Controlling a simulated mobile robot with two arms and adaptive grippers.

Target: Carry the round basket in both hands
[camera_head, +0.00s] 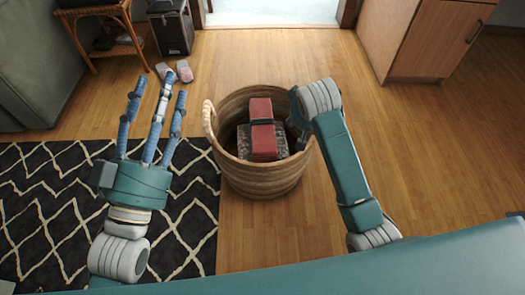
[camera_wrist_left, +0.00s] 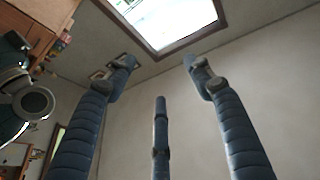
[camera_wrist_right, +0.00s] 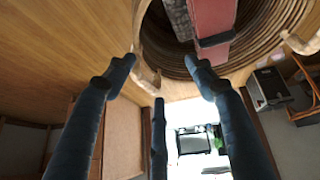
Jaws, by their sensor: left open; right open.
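The round woven basket (camera_head: 262,182) stands on the wooden floor, with a light loop handle (camera_head: 208,117) on its left rim. Inside lie a red item with a dark band (camera_head: 262,112) and a grey speckled item (camera_head: 245,143). My left gripper (camera_head: 153,92) is open and empty, left of the basket and apart from it, fingers spread. My right gripper is at the basket's right rim, mostly hidden behind my arm in the head view. In the right wrist view its open fingers (camera_wrist_right: 158,78) are around or just before the other handle; I cannot tell whether they touch.
A black patterned rug (camera_head: 60,215) covers the floor at left. Slippers (camera_head: 175,72), a wicker side table (camera_head: 95,15) and a dark case (camera_head: 171,30) stand farther back. A wooden cabinet (camera_head: 420,40) is back right. Floor beyond and right of the basket is clear.

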